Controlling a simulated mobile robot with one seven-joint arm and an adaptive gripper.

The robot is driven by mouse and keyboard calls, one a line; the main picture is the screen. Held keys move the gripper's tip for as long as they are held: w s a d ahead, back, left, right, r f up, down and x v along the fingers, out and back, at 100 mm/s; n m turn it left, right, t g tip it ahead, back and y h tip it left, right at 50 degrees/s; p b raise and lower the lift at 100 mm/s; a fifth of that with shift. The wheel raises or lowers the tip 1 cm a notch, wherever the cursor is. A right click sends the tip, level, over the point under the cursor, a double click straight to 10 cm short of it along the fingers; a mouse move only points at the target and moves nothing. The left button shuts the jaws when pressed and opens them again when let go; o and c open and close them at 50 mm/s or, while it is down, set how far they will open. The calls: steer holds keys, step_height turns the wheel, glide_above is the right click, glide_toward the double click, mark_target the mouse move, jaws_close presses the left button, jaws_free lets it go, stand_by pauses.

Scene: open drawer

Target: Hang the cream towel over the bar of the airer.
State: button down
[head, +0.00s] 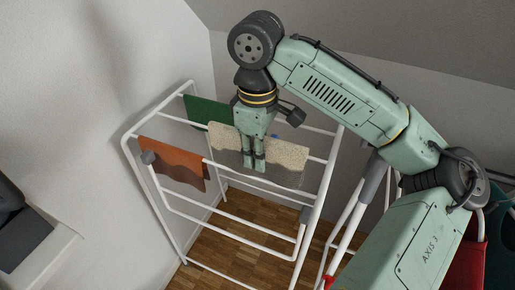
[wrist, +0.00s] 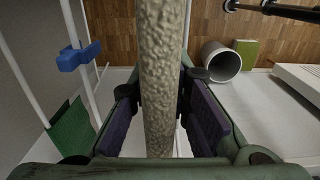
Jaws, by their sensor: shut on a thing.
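The cream towel (head: 287,155) is speckled and spreads across the middle of the white airer (head: 321,188), its wavy lower edge hanging down. My gripper (head: 253,167) points down in front of the towel and is shut on it. In the wrist view the towel (wrist: 161,60) runs as a thick upright strip between my two dark finger pads. From the head view I cannot tell whether the towel lies over a bar or only in front of it, as my fingers and the cloth hide the bar behind.
An orange cloth (head: 175,164) hangs on the airer's left and a green cloth (head: 207,112) at its back. A blue clip (wrist: 78,56) sits on a bar. A white cylinder (wrist: 221,62) and green block (wrist: 245,52) are beyond. A red item (head: 472,258) is at lower right.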

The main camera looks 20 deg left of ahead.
step_height(320, 180, down, 12)
steer(key=b, duration=0.5)
stand_by(0.9)
steer(key=c, duration=1.4)
jaws_free()
steer(key=shift+c, duration=0.2)
step_height(320, 180, up, 12)
